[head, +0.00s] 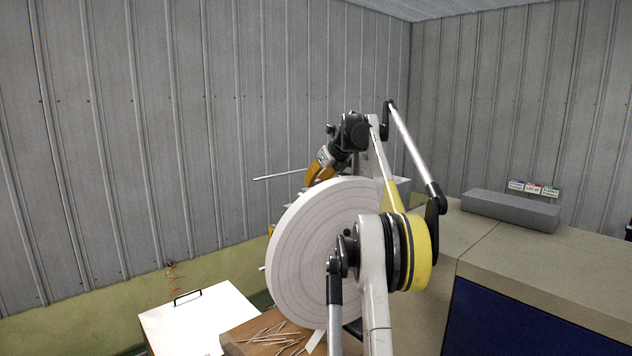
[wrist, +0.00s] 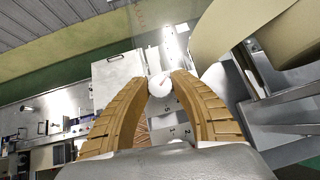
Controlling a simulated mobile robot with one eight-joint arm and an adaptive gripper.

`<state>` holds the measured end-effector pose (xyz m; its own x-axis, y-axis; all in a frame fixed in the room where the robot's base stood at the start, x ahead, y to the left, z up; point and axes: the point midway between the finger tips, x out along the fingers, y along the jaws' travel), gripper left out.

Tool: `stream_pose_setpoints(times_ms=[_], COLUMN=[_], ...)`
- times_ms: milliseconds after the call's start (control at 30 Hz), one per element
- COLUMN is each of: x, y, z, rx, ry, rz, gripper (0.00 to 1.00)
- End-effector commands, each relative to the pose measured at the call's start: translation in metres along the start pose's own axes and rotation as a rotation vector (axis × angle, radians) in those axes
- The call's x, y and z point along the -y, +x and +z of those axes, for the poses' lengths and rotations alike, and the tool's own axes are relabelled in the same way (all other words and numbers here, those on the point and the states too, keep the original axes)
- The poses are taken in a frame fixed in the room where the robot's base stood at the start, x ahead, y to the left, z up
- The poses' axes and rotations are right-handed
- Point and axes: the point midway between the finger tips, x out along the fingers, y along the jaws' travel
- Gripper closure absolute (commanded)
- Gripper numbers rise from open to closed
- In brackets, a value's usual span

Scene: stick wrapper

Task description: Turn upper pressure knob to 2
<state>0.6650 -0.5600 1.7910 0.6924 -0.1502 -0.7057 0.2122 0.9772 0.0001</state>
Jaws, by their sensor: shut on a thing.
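A white round knob (wrist: 158,86) with a thin line on its face sits between my fingertips in the wrist view. My gripper (wrist: 161,80), with two tan ribbed fingers, is shut on it, one finger at each side. A grey panel with dark digits (wrist: 172,122) shows between the fingers. I cannot tell which digit the knob's line points to. In the head view my gripper (head: 315,178) is behind the big paper reel, and the knob is hidden. I cannot make out a second knob.
The large white paper reel (head: 312,260) stands close in front of my gripper. Thin sticks (head: 278,338) lie in a brown tray below. A white lid with a black handle (head: 195,325) is at lower left. A grey box (head: 510,211) lies on the counter at right.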

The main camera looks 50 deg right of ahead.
Motion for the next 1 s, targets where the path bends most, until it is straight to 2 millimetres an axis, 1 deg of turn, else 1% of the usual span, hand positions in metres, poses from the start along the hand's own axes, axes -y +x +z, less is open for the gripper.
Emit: stream_pose_setpoints(times_ms=[300,733,767,800,833,1000], x=[0.0000,-0.0003,-0.0002,-0.0002,-0.0002,-0.0001], y=[0.0009,0.0009,0.0009,0.0009,0.0009,0.0005], z=[-0.0012,-0.0014,-0.0014,-0.0014,-0.0013,-0.0009], rx=[-0.003,-0.004,-0.004,-0.004,-0.003,-0.002], ry=[-0.068,-0.074,-0.074,-0.074,-0.074,-0.073], rz=[0.068,0.074,0.074,0.074,0.074,0.073], gripper=[1.00,1.00,0.63,0.50,0.48,0.48])
